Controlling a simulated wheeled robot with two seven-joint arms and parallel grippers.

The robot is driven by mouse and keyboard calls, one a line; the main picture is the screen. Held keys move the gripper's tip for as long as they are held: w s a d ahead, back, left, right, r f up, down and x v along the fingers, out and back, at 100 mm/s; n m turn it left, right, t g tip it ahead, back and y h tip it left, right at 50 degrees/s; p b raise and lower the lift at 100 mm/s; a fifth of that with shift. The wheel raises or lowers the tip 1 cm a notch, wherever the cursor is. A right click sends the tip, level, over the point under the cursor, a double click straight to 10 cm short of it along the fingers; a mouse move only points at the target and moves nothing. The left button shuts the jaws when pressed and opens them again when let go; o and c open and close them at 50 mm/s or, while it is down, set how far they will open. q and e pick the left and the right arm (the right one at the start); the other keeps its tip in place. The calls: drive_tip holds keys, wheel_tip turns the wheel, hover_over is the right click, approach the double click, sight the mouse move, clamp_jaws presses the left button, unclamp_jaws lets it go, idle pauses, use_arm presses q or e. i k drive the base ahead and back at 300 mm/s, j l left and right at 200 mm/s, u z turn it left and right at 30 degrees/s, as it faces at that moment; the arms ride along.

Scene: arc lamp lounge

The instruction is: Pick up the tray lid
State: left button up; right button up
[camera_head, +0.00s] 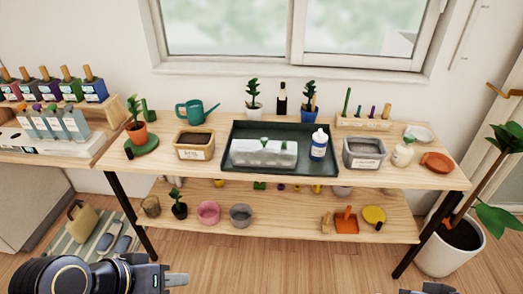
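A pale, see-through lid (263,158), which I take to be the tray lid, sits in the left half of a dark green tray (280,128) on the wooden table. Small green shoots show at its top. My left gripper (178,281) is at the bottom edge, low and in front of the table, well apart from the lid. A grey finger shows, but the frame edge cuts the gripper off. Only a small tip of what seems to be my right gripper (436,289) shows at the bottom right.
A white bottle with a blue label (318,146) stands in the tray, right of the lid. A tan planter (194,144) and a grey planter (364,153) flank the tray. A teal watering can (196,111) stands behind.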

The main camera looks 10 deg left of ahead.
sight(263, 149)
drive_tip(key=i+j+z, duration=0.25)
drive_tip(key=i+j, duration=0.35)
drive_tip(key=i, duration=0.15)
drive_tip(key=i+j+z, duration=0.3)
drive_tip(key=i+j, duration=0.4)
drive_tip(key=j, duration=0.1)
